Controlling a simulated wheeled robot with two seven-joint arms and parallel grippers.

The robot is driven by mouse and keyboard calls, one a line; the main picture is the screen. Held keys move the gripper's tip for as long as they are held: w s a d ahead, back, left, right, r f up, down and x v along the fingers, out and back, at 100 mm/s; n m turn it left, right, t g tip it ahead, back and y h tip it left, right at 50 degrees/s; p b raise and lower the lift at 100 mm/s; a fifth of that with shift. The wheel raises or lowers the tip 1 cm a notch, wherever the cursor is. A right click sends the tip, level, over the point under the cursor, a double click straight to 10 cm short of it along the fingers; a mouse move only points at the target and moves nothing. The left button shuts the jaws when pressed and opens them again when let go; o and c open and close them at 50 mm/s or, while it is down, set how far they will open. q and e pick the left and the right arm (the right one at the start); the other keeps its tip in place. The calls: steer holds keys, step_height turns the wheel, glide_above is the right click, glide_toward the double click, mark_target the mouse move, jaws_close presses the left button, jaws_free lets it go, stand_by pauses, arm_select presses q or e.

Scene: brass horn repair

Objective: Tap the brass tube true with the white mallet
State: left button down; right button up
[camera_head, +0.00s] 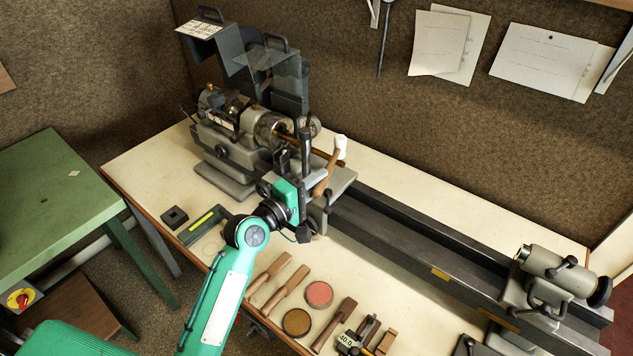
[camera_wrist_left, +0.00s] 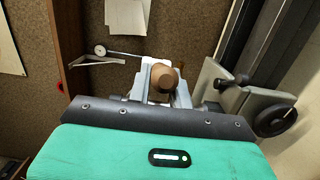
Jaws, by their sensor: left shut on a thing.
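The white mallet has a white head (camera_head: 340,146) and a brown wooden handle (camera_head: 322,183). My left gripper (camera_head: 318,190) is shut on the handle and holds the mallet with its head up, beside the lathe carriage. In the left wrist view the round brown handle end (camera_wrist_left: 166,79) sits between the fingers, with part of the white head behind it. The brass tube (camera_head: 322,155) runs from the lathe chuck (camera_head: 272,130) to the right, partly hidden by my gripper and the mallet. I cannot tell whether the mallet touches the tube. My right gripper is not in view.
The lathe bed (camera_head: 420,235) runs to a tailstock (camera_head: 550,275) at the right. Wooden tools (camera_head: 285,283), a pink round tin (camera_head: 319,294) and a brown one (camera_head: 297,322) lie along the bench front. A raised clear guard (camera_head: 265,60) stands behind the chuck.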

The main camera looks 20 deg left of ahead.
arm_select(q)
steer(key=shift+f, duration=0.15)
steer(key=shift+r+p, duration=0.2)
steer(key=shift+p, duration=0.15)
steer(key=shift+s+d+r+p, duration=0.1)
steer(key=shift+s+r+p, duration=0.1)
steer(key=shift+p, duration=0.1)
steer(key=s+r+p, duration=0.1)
steer(key=s, duration=0.1)
steer(key=s+d+r+p, duration=0.1)
steer(key=s+p, duration=0.1)
steer(key=s+d+r+p, duration=0.1)
steer(key=p, duration=0.1)
steer(key=shift+s+d+r, duration=0.2)
steer(key=shift+s+r, duration=0.1)
steer(key=shift+s, duration=0.3)
stand_by(0.3)
